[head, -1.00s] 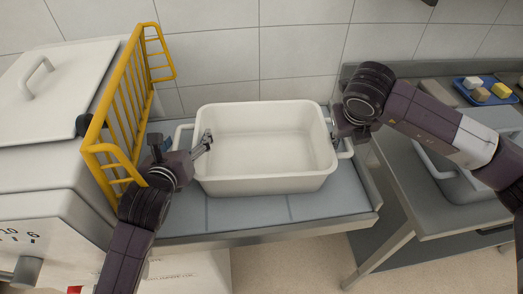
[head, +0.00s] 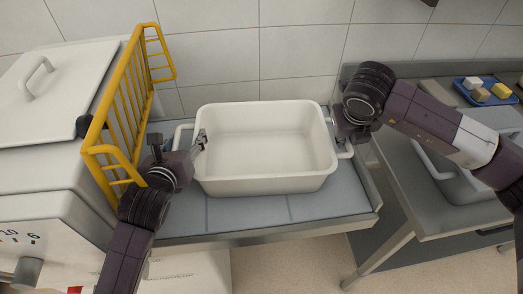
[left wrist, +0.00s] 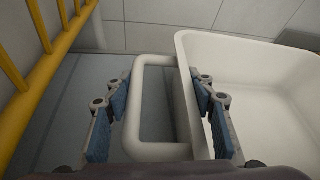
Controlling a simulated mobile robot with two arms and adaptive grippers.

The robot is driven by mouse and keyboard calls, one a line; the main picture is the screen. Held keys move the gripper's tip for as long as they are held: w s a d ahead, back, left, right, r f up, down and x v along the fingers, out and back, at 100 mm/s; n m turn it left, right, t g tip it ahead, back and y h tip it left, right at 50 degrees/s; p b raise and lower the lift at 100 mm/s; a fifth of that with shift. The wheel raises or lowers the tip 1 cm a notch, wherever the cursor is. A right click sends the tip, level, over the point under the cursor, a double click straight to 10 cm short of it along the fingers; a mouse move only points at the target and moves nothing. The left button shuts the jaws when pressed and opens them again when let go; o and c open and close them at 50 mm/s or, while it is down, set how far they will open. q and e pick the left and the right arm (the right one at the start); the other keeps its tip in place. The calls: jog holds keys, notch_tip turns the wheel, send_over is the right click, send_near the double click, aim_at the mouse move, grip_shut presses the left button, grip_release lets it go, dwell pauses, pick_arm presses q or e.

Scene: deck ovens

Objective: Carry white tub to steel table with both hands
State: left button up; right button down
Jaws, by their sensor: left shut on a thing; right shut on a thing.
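The white tub (head: 265,186) is an empty open rectangular basin with a loop handle at each end. It sits level on the blue-grey surface of a steel-edged table (head: 250,212). My left gripper (head: 196,147) is at its left end, shut on the tub. In the left wrist view the left handle (left wrist: 155,152) lies between my two fingers (left wrist: 160,105), with the right finger by the tub's wall. My right gripper (head: 340,138) is shut on the tub at its right handle (head: 347,154); my wrist partly hides that grip.
A yellow rail (head: 126,100) stands close left of the tub, beside a white machine (head: 45,150). A steel table (head: 425,205) with a sink is at the right, across a gap. A blue tray (head: 487,91) with several small blocks lies at its back. A tiled wall is behind.

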jog(key=shift+r+p, duration=2.35)
jog(key=shift+r, duration=0.2)
jog(key=shift+f, duration=0.15)
